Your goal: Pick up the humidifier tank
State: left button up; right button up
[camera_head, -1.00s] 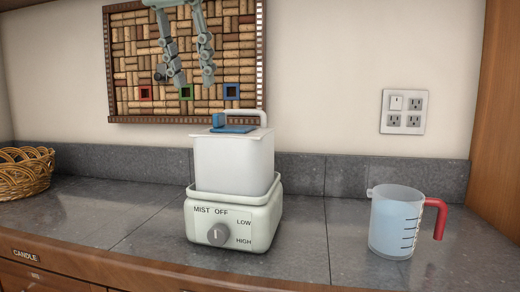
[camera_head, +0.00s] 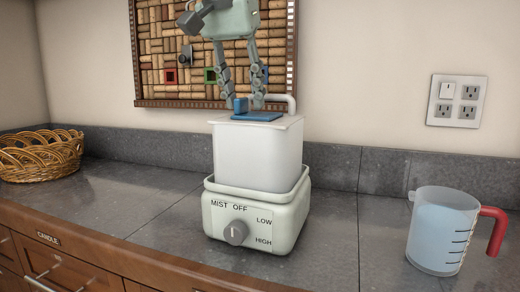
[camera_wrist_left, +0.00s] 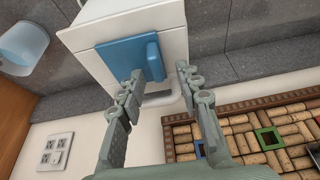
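The humidifier tank (camera_head: 258,155) is a white box seated in its pale base (camera_head: 262,222), which has a dial marked MIST, OFF, LOW and HIGH. On its top are a blue lid (camera_head: 257,117) with an upright tab and a white handle (camera_head: 293,102). My left gripper (camera_head: 243,107) points down just over the tank's top, by the blue tab and handle. In the left wrist view the gripper (camera_wrist_left: 158,78) is open, its fingers apart, with the blue tab (camera_wrist_left: 154,57) near one fingertip. Contact cannot be told. My right gripper is not in view.
A clear measuring cup (camera_head: 441,231) with a red handle stands on the counter at right. A wicker basket (camera_head: 40,157) is at far left. A cork board (camera_head: 160,52) and an outlet plate (camera_head: 457,100) are on the back wall. The counter beside the base is clear.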

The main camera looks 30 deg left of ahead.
pick_arm(q)
jog(key=c, duration=0.4)
grip_shut()
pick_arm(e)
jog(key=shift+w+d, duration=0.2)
pick_arm(q)
jog(key=shift+r, duration=0.1)
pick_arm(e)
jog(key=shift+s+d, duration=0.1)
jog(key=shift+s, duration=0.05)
